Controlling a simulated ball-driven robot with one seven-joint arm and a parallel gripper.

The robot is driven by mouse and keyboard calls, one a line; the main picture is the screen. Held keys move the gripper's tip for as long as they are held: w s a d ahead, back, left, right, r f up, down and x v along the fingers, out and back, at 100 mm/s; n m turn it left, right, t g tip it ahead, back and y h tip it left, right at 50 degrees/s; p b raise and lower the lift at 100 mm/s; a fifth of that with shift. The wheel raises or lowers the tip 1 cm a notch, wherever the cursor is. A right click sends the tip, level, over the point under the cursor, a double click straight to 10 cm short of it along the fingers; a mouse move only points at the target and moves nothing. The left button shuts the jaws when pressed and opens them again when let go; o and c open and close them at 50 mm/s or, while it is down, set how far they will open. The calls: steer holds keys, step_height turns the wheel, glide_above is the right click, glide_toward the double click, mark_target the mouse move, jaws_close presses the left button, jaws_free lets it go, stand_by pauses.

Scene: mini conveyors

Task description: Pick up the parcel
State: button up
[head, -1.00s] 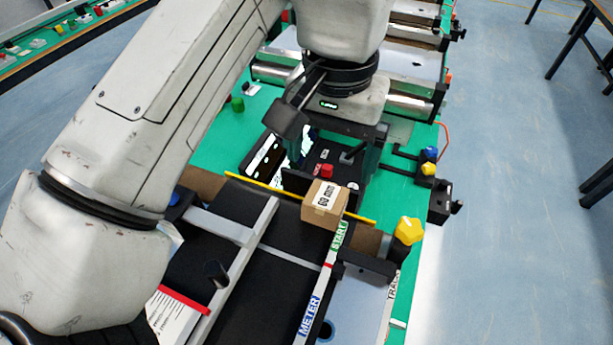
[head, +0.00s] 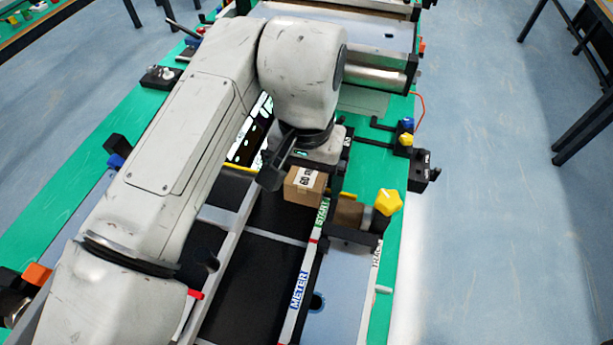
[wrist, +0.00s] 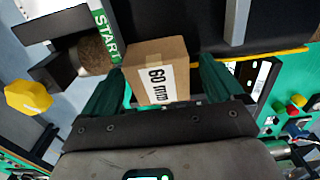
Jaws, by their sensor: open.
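The parcel (head: 305,188) is a small brown cardboard box with a white "60 mm" label. It sits at the end of the black conveyor belt, beside the green START mark. In the wrist view the parcel (wrist: 157,72) lies between the two dark green fingers of my gripper (wrist: 165,88). The fingers are open, one on each side of the box, with a visible gap at the right finger; whether the left one touches is unclear. In the head view my gripper is above and behind the parcel, its fingers mostly hidden.
A yellow knob (head: 388,202) on a black bracket stands right of the parcel. A yellow strip (wrist: 275,54) crosses the belt's end. The black belt (head: 268,262) in front of the parcel is clear. Metal rollers (head: 375,80) stand behind.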

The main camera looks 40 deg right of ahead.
steer(key=shift+c, duration=0.3)
steer(key=c, duration=1)
steer(key=shift+c, duration=0.2)
